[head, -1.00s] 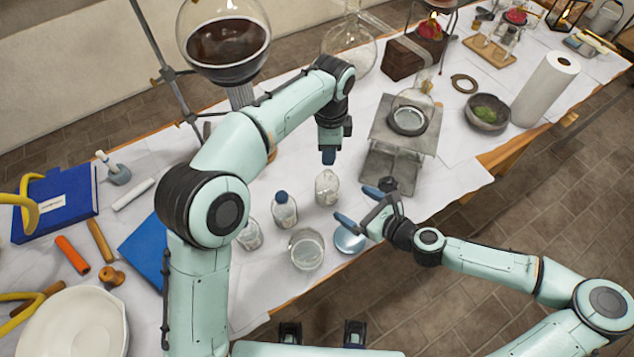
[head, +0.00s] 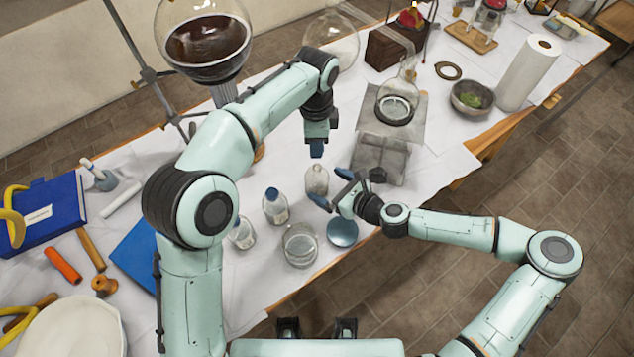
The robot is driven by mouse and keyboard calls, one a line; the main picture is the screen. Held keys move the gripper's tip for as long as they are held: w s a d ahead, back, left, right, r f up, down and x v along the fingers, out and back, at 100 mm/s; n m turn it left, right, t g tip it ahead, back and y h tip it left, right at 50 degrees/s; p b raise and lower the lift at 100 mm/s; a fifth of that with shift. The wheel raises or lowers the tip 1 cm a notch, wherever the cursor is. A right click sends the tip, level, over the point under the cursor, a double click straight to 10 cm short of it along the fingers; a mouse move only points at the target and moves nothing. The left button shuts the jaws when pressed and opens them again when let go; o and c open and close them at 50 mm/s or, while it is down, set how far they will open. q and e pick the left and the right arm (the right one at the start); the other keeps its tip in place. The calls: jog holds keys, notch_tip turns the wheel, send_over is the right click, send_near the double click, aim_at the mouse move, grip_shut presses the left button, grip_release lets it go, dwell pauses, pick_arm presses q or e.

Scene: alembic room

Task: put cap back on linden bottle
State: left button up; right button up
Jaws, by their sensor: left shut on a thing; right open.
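An uncapped glass bottle (head: 316,179) stands upright on the white cloth; I take it for the linden bottle, but no label is readable. My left gripper (head: 317,150) points down just above its mouth. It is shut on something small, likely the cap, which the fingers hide. My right gripper (head: 330,188) is open, its blue fingertips spread close to the bottle's right side. I cannot tell whether they touch the glass.
A blue-capped bottle (head: 275,206), another small bottle (head: 241,234), a glass beaker (head: 300,245) and a round blue dish (head: 342,233) stand close by. A metal stand (head: 378,158) with a flask (head: 394,108) is behind my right gripper.

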jog(key=x, duration=0.5)
jog(key=shift+w+a+f, duration=0.15)
jog(key=shift+w+a, duration=0.05)
jog(key=shift+a, duration=0.05)
jog(key=c, duration=1.5)
pick_arm(q)
send_over(316, 166)
jog(key=shift+f, duration=2.5)
